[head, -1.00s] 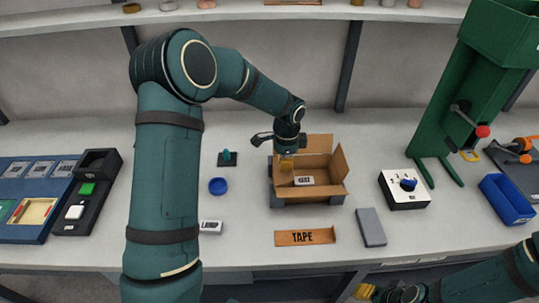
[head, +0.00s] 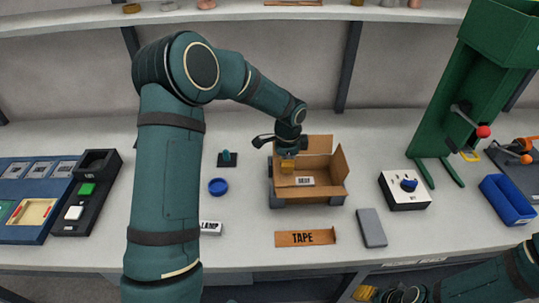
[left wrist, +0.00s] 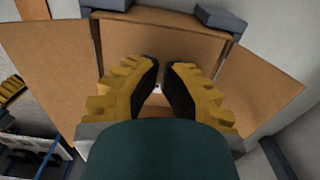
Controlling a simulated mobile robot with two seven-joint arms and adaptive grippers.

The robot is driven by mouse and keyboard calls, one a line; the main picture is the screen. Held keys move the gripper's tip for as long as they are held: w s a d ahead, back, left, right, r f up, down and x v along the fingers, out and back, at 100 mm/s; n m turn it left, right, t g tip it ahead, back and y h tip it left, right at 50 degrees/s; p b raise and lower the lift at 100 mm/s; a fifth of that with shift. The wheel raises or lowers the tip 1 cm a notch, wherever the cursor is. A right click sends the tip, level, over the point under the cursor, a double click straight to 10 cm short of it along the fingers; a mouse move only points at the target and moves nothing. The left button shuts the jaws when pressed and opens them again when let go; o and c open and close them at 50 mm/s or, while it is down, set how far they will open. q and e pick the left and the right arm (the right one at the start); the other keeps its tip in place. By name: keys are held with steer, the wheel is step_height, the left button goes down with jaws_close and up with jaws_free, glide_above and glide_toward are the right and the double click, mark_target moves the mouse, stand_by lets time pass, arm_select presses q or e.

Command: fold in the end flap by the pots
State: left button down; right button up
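The open cardboard box (head: 312,189) stands in a grey corner fixture (head: 337,200). Its back flap (head: 319,144) stands up and its right flap (head: 341,163) leans outward. Any flap on the left end is largely hidden by my gripper. A white labelled item (head: 304,181) lies inside. My left gripper (head: 287,167) points down at the left part of the box. In the left wrist view its fingers (left wrist: 161,66) are close together, with a narrow gap and nothing visibly held; splayed flaps (left wrist: 42,65) show around it. My right gripper (head: 365,292) is partly in view at the bottom; its opening is unclear. No pots are clearly identifiable.
A cardboard strip marked TAPE (head: 305,237) and a grey block (head: 371,228) lie in front. A switch box (head: 404,190) and green stand (head: 450,95) are right. A blue round dish (head: 218,187) sits left. Small items (head: 168,6) stand on the shelf.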

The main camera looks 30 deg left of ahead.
arm_select(q)
steer(key=shift+f+b, duration=0.6)
steer(key=shift+f, duration=0.4)
arm_select(e)
steer(key=shift+f, duration=0.65)
steer(key=shift+s, duration=0.1)
arm_select(q)
step_height(320, 180, up, 6)
steer(key=p, duration=0.4)
step_height(320, 180, up, 4)
steer(key=p, duration=0.3)
arm_select(e)
step_height(320, 180, up, 8)
steer(key=shift+w+f, duration=0.2)
steer(key=shift+d, duration=0.1)
